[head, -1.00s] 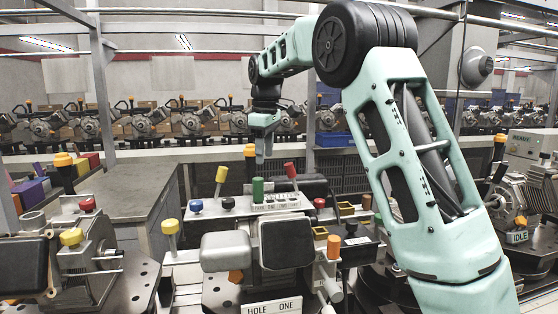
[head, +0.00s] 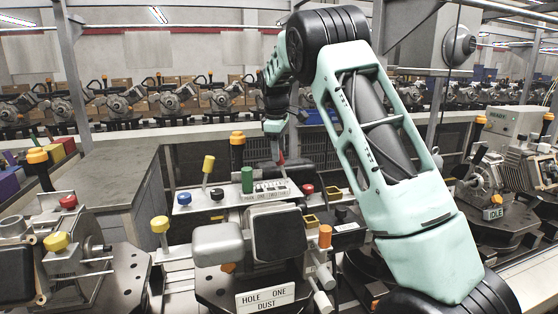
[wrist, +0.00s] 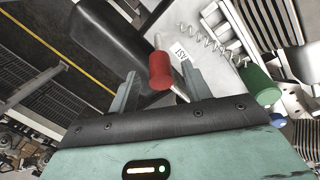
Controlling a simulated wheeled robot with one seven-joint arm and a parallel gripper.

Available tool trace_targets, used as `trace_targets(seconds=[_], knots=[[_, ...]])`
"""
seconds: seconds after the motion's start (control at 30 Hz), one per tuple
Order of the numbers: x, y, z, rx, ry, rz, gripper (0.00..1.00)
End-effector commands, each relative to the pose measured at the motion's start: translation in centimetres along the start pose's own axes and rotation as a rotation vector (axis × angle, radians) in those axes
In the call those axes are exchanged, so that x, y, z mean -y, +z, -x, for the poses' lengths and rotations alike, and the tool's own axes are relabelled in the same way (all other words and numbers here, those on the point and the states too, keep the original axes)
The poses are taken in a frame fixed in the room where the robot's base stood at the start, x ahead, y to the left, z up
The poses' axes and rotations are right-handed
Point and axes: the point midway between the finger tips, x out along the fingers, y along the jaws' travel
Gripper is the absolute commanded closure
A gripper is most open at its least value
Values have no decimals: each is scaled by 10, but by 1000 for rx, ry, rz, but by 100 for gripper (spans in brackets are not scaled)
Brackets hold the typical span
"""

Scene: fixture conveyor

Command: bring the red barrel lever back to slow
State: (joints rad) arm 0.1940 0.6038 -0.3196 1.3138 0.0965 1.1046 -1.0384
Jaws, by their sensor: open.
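The red barrel lever (wrist: 160,70) stands between the two open fingers of my gripper (wrist: 158,90) in the wrist view, with a gap visible on each side. A white tag ending in "AST" (wrist: 181,50) lies beside the lever. In the head view the red barrel (head: 282,158) is a small patch at my gripper's fingertips (head: 277,154), behind the label plate (head: 268,191), mostly hidden by the fingers. The slow end of its travel cannot be made out.
A green barrel (head: 247,180) stands left of the red one, and a yellow lever (head: 208,164) farther left. Blue (head: 184,198) and red (head: 307,189) knobs sit near. A dark padded block (head: 278,234) stands in front. A grey bench (head: 100,185) lies left.

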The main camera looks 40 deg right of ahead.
Motion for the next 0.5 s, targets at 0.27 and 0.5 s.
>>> trace_targets(seconds=[0.27,0.5], knots=[[0,0,-41,1,-2,0,51],[0,0,-53,-1,0,-1,51]])
